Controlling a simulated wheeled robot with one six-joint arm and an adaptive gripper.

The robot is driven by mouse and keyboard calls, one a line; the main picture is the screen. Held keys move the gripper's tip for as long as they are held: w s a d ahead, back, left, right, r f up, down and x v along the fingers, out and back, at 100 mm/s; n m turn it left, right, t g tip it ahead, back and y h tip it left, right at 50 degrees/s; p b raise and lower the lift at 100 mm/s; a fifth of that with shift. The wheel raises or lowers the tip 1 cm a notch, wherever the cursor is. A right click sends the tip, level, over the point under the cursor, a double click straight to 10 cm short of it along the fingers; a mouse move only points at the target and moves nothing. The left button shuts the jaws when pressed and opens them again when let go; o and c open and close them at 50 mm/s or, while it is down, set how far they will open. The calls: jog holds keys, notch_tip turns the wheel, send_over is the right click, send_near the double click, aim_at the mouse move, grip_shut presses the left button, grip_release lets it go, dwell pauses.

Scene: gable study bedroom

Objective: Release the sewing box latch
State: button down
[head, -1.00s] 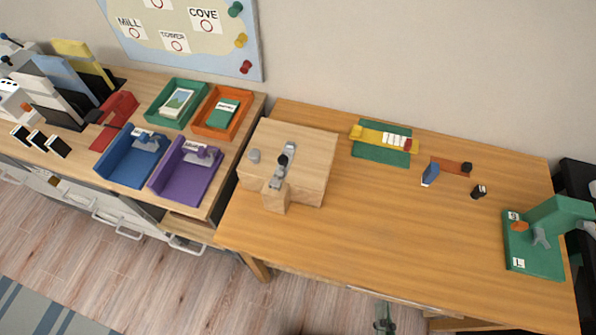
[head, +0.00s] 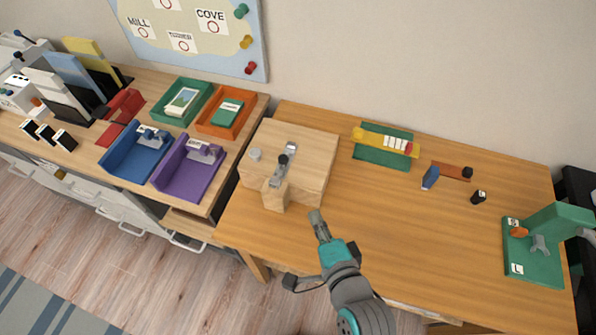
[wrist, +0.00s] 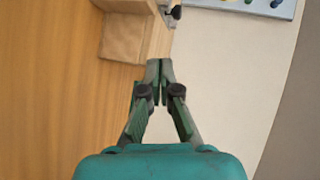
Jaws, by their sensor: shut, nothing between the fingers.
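The sewing box appears to be the light wooden box (head: 315,150) on the left part of the desk. A grey metal latch with a black knob (head: 283,160) runs along its top towards a small wooden block (head: 275,197) at its front. My gripper (head: 315,213) is shut and empty, a little to the right of and in front of that block, apart from it. In the wrist view the closed fingertips (wrist: 160,64) point towards the box (wrist: 122,38), and the dark knob (wrist: 175,12) shows at the top edge.
Blue (head: 130,165) and purple (head: 180,180) trays stand on the side desk at left. A green plate with a yellow bar (head: 375,158) lies behind on the desk (head: 440,235). A green stand (head: 535,265) is at right. The middle of the desk is clear.

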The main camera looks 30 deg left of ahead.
aim_at(285, 164)
jog(key=shift+a+r, duration=0.6)
jog(key=shift+a, duration=0.3)
jog(key=shift+y, duration=0.3)
jog(key=x, duration=1.3)
jog(key=shift+w+a+r, duration=0.25)
jog(key=shift+w+a, duration=0.05)
jog(key=shift+a, duration=0.15)
jog(key=w, duration=0.2)
jog(key=w+a, duration=0.1)
jog(key=w, duration=0.1)
